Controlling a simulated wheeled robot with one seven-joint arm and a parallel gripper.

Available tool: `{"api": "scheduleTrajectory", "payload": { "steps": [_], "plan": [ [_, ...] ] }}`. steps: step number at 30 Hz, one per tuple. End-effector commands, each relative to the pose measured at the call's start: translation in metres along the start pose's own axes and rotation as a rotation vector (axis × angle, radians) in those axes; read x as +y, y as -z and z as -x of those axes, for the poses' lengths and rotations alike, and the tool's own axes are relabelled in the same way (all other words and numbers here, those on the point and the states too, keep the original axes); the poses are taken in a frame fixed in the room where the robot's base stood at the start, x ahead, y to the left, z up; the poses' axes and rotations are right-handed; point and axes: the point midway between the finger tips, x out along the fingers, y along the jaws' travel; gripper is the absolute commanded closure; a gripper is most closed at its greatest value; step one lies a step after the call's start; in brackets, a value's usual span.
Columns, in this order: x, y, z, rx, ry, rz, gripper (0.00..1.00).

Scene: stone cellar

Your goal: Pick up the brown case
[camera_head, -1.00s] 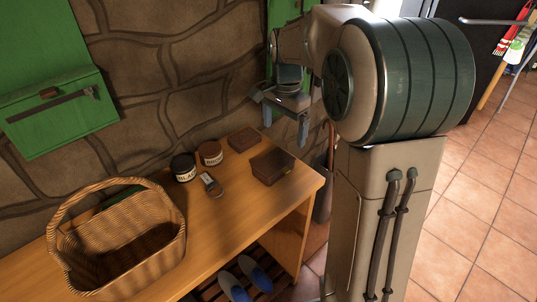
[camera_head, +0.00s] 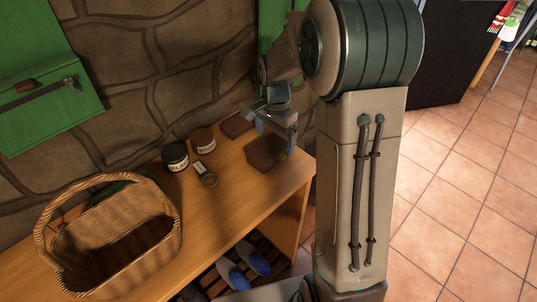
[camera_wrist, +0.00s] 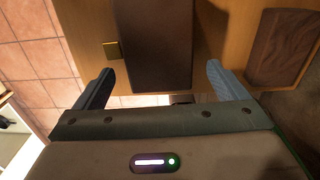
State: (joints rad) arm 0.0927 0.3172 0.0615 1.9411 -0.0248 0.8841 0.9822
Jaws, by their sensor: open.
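The brown case (camera_head: 264,153) lies on the wooden bench near its right end. In the wrist view the dark brown case (camera_wrist: 152,45) shows between the fingers, with a brass clasp (camera_wrist: 113,50) at its left side. My gripper (camera_head: 276,136) is over the case and hides part of it. Its two fingers are spread wide and empty; in the wrist view my gripper (camera_wrist: 161,84) has one finger to each side of the case. I cannot tell how high the fingertips are above it.
A flat brown block (camera_head: 236,125) lies behind the case. Two jars, black (camera_head: 175,157) and brown (camera_head: 202,139), and a brush-like item (camera_head: 205,174) are to the left. A wicker basket (camera_head: 160,236) stands at the bench's left. Blue-and-white shoes (camera_head: 253,259) sit below.

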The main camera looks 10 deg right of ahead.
Motion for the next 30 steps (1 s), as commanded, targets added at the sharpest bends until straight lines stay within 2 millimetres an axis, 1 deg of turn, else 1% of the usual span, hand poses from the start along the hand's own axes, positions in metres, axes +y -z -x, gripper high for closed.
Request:
{"api": "scheduleTrajectory", "payload": {
  "steps": [3,6,14,17,18,20,21,30],
  "plan": [
    [0.002,0.0,-0.018,-0.002,-0.003,-0.001,0.06],
    [0.001,0.0,-0.027,-0.001,-0.001,0.0,0.06],
    [0.001,0.0,-0.029,0.0,0.001,0.0,0.06],
    [0.001,0.0,-0.029,0.0,0.001,0.0,0.31],
    [0.001,0.0,-0.029,0.0,0.001,0.0,0.43],
    [0.001,0.0,-0.029,0.0,0.001,0.0,0.59],
    [0.001,0.0,-0.029,0.0,0.001,0.0,0.63],
    [0.0,0.0,-0.027,0.001,0.002,0.0,0.63]
  ]
}}
